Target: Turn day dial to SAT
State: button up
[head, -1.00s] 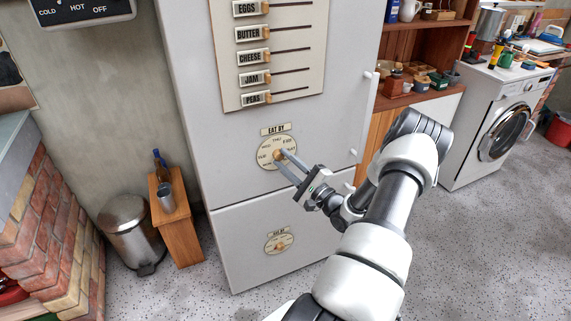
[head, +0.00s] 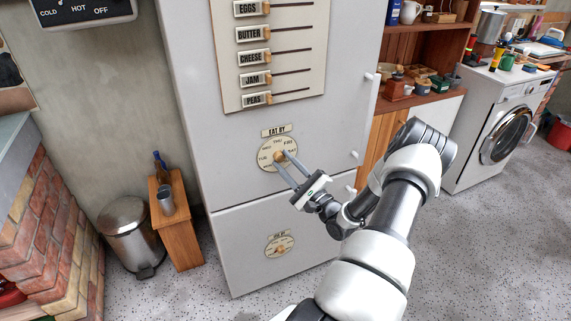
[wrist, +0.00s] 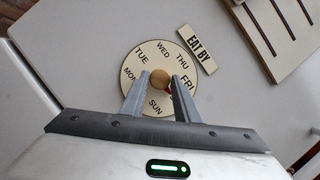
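The round cream day dial (head: 265,148) sits under an EAT BY label (head: 276,130) on the fridge's front. It has a tan knob (wrist: 160,76) in its middle. In the wrist view the dial (wrist: 151,50) appears turned, with MON, TUE, WED, THU, FRI and SUN readable. SAT is hidden behind my right finger. A small red mark (wrist: 169,91) shows just below right of the knob, partly covered by that finger. My gripper (wrist: 161,76) has its fingers apart on either side of the knob, with a slight gap at the right; contact is unclear. It also shows in the head view (head: 283,157).
A second, similar dial (head: 279,244) is on the lower fridge door. A panel of food sliders (head: 270,55) is above the day dial. Fridge handles (head: 354,155) stick out at the right edge. A bin (head: 131,236) and a small wooden stand (head: 175,230) are at the left.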

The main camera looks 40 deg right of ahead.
jog(key=o, duration=0.3)
jog(key=shift+s, duration=0.1)
jog(key=v, duration=1.7)
jog(key=shift+s+a+p, duration=0.1)
jog(key=shift+s+p, duration=0.05)
jog(key=shift+p, duration=0.2)
